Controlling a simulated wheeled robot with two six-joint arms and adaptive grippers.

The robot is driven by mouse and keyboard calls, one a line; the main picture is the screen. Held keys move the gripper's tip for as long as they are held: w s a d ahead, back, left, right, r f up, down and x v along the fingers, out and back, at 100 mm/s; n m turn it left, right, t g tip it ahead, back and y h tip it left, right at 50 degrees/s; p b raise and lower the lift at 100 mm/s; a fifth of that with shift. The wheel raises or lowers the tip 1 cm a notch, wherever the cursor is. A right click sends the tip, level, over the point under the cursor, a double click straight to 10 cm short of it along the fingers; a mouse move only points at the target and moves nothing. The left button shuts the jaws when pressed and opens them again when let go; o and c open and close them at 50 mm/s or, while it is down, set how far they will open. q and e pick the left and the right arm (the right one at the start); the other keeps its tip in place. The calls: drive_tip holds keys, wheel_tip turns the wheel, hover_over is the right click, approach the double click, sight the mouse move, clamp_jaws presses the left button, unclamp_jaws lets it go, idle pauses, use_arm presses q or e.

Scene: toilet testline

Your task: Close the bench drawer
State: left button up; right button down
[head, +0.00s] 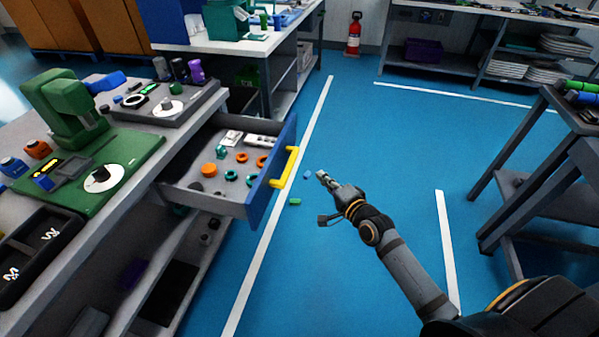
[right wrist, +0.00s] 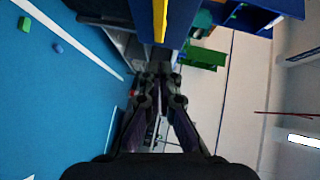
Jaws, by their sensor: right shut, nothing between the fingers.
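The bench drawer (head: 224,165) stands pulled out from the grey workbench (head: 60,250). Its front (head: 270,172) is blue, with a yellow bar handle (head: 285,167). Orange and teal rings and small parts lie inside it. My right gripper (head: 323,177) is shut and empty, a little to the right of the handle and apart from it in the head view. In the right wrist view my right gripper (right wrist: 160,72) points toward the bench, with the yellow handle (right wrist: 160,18) and blue drawer front (right wrist: 185,20) at the top. My left gripper is not in view.
A green part (head: 295,201) and a blue part (head: 307,174) lie on the blue floor near the drawer. A green machine (head: 70,125) stands on the bench. Another table (head: 550,150) is at the right. The floor between is open.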

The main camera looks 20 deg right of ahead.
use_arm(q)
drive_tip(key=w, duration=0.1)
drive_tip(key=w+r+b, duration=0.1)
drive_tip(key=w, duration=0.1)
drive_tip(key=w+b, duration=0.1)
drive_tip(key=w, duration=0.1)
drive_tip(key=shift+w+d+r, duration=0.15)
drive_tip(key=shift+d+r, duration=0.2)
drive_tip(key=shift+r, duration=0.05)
use_arm(e)
drive_tip(key=w+a+f, duration=0.1)
drive_tip(key=w+a, duration=0.3)
drive_tip(key=w, duration=0.4)
drive_tip(key=shift+a+f, duration=0.2)
drive_tip(key=shift+f, duration=0.2)
drive_tip(key=shift+w, duration=0.15)
